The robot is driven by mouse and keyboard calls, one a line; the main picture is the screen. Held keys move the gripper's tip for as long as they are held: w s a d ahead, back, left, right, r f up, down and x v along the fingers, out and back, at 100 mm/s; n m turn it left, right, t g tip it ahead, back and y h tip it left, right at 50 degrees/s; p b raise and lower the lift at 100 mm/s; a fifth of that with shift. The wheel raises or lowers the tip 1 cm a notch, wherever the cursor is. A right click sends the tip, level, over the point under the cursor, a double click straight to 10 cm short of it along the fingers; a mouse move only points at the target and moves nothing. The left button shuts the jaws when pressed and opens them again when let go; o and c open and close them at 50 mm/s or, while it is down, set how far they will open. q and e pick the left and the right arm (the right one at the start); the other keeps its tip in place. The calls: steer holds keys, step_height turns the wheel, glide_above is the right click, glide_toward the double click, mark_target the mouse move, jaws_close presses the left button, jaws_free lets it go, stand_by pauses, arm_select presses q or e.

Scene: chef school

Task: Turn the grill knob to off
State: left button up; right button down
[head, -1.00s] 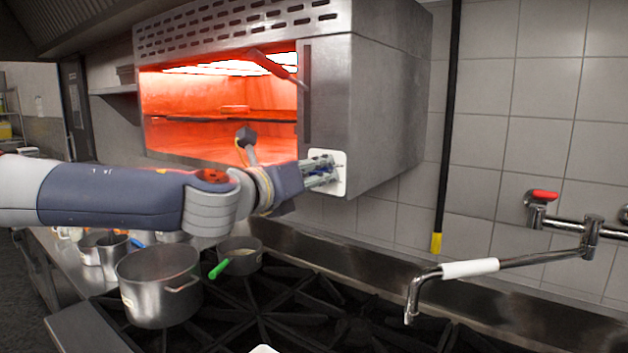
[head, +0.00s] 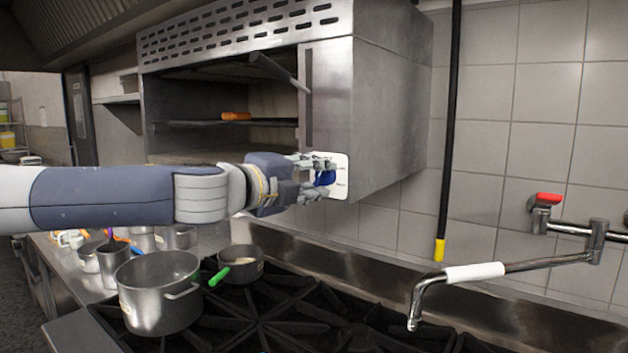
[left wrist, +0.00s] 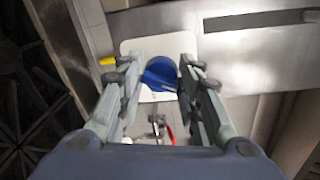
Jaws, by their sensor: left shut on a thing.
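The grill (head: 325,75) is a steel wall-mounted box whose open chamber is dark, with no red glow. Its blue knob (head: 325,178) sits on a white plate (head: 340,188) at the lower right of the grill's front. My left gripper (head: 318,177) reaches in from the left and is at the knob. In the left wrist view, the blue knob (left wrist: 160,74) lies between the two fingers of the left gripper (left wrist: 158,80), which are shut on it. The fingers hide part of the knob in the head view. My right gripper is not in view.
Below is a black stove top (head: 300,320) with a large steel pot (head: 160,295) and a smaller pan (head: 240,265) with a green handle. A pot-filler tap (head: 475,272) with a red lever juts out at the right. A black pole (head: 449,120) stands against the tiles.

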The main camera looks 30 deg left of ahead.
arm_select(q)
steer(key=n+b, duration=0.1)
steer(key=n, duration=0.4)
steer(key=shift+a+h, duration=0.1)
steer(key=shift+h, duration=0.2)
steer(key=shift+r+n, duration=0.15)
steer(key=shift+n, duration=0.15)
steer(key=o, duration=1)
steer(key=s+a, duration=0.2)
steer(key=s, duration=1)
steer(key=shift+r, duration=0.25)
steer(key=shift+w+a, duration=0.1)
